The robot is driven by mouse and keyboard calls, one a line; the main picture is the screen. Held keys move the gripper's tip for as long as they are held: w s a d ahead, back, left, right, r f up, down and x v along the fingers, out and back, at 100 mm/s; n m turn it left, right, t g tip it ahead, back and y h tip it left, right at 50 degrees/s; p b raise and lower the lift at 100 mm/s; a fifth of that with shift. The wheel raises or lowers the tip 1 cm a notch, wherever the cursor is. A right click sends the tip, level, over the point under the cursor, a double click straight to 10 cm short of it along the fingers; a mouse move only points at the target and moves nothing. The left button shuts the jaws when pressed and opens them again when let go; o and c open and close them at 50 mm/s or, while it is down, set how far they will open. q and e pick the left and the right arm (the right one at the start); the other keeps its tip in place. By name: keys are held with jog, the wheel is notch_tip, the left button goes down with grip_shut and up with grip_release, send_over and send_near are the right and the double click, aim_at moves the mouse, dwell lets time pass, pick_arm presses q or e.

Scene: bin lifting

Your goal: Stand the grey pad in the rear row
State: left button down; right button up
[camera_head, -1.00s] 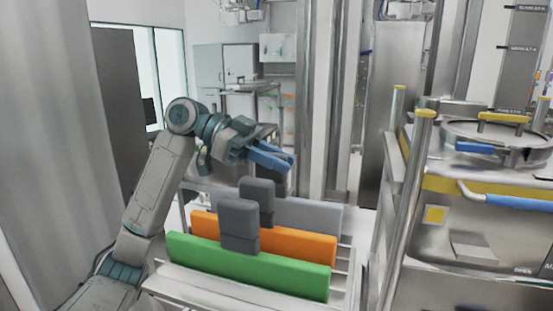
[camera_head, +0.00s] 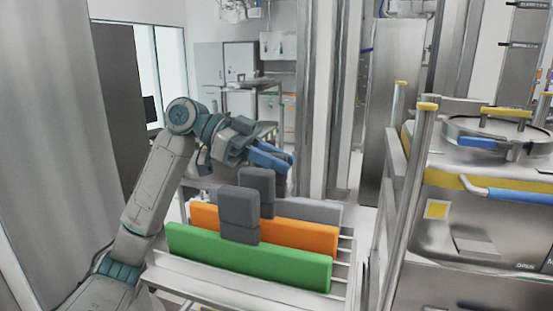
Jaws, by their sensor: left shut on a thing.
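The grey pad (camera_head: 322,213) is upright behind the orange pad (camera_head: 306,235), with the green pad (camera_head: 270,263) in front. Each pad has a dark grey block-shaped grip on it. My left gripper (camera_head: 284,166) comes in from the left and is shut on the grey pad's dark grip (camera_head: 281,186). The lower part of the grey pad is hidden behind the orange pad, so I cannot tell whether its bottom edge touches the rack. My right gripper is not in view.
The pads are at a light metal rack (camera_head: 345,262) with slatted rows. A steel machine (camera_head: 470,215) with a yellow-topped post (camera_head: 425,108) stands close on the right. A metal column rises behind the rack.

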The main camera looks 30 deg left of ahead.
pick_arm(q)
jog(key=c, duration=1.3)
grip_release()
jog(key=shift+o, duration=0.7)
jog(key=shift+s+a+b, duration=0.1)
jog(key=shift+a+b, duration=0.2)
jog(key=shift+a, duration=0.05)
jog(key=b+v, duration=0.3)
jog(key=v, duration=0.7)
jog(key=shift+r, duration=0.2)
